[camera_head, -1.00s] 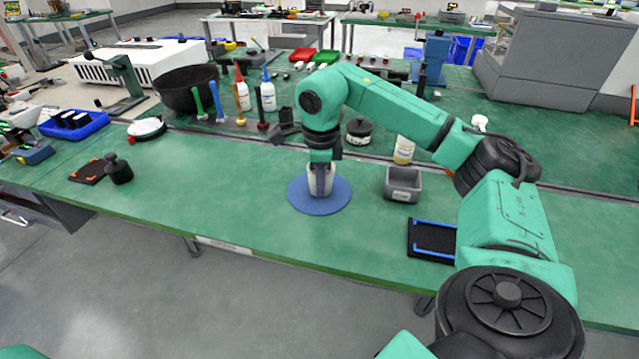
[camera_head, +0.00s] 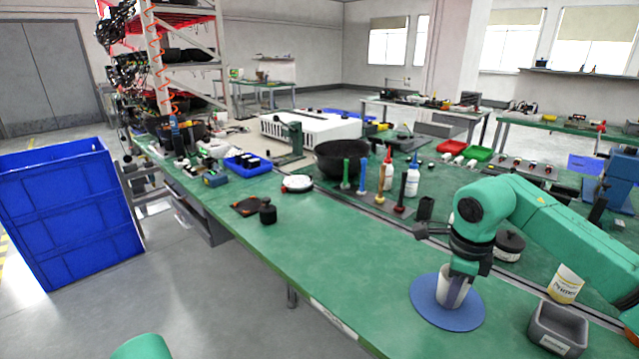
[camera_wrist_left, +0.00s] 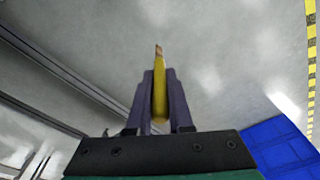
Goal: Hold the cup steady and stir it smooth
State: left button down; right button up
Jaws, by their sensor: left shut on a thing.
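A small white cup (camera_head: 444,291) stands upright on a round blue mat (camera_head: 425,310) near the front of the green bench. My right gripper (camera_head: 456,287) comes down over it from above, its dark fingers closed at the cup's sides; they hide part of the cup and its inside. In the left wrist view my left gripper (camera_wrist_left: 160,98) is shut on a slim yellow tool (camera_wrist_left: 159,95) with a brownish tip that sticks out past the fingers. Grey floor lies behind it, well apart from the cup. My left gripper is outside the head view.
A grey square bin (camera_head: 558,328) and a labelled jar (camera_head: 565,284) stand right of the mat. Upright coloured sticks (camera_head: 363,176), bottles (camera_head: 412,180) and a black bowl (camera_head: 342,158) stand behind. A blue crate (camera_head: 70,215) stands at left.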

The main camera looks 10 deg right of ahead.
jog(key=shift+o, duration=1.3)
